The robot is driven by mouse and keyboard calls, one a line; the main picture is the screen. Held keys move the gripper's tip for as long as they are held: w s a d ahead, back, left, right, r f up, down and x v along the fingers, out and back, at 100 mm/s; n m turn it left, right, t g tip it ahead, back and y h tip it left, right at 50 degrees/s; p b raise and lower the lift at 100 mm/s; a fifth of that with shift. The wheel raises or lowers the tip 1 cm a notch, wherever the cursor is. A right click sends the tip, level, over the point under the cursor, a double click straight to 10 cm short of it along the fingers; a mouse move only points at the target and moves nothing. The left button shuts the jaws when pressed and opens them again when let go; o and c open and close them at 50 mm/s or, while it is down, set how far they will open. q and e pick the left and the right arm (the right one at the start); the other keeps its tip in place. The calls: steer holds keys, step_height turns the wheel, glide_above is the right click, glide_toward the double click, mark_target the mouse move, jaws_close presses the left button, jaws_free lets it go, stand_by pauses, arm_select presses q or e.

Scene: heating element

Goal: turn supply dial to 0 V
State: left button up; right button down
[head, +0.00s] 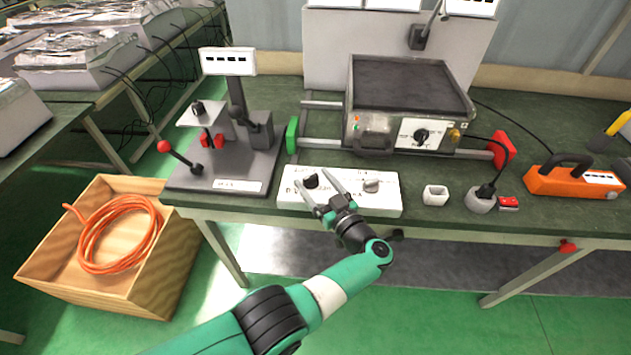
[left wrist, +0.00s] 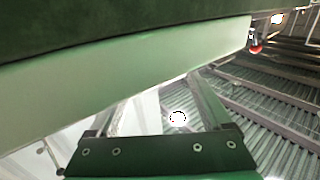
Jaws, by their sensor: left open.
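The white supply panel (head: 340,207) lies at the front edge of the green bench in the head view. It carries a black dial (head: 311,181) on its left and a grey dial (head: 371,186) on its right. The printed markings are too small to read. My left gripper (head: 312,177) is open, with its two fingers to either side of the black dial in the picture. I cannot tell whether they touch it. In the left wrist view the fingers (left wrist: 158,105) are spread and empty between, and no dial shows. My right gripper is not in view.
A metal heating unit (head: 410,100) stands behind the panel, and a stand with a display (head: 228,62) to its left. A small white cup (head: 435,195) and an orange tool (head: 575,180) are to the right. A wooden crate (head: 70,285) with orange hose is on the floor.

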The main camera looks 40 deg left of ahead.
arm_select(q)
steer(key=v, duration=1.1)
steer(key=shift+s+d, duration=0.15)
steer(key=shift+d, duration=0.15)
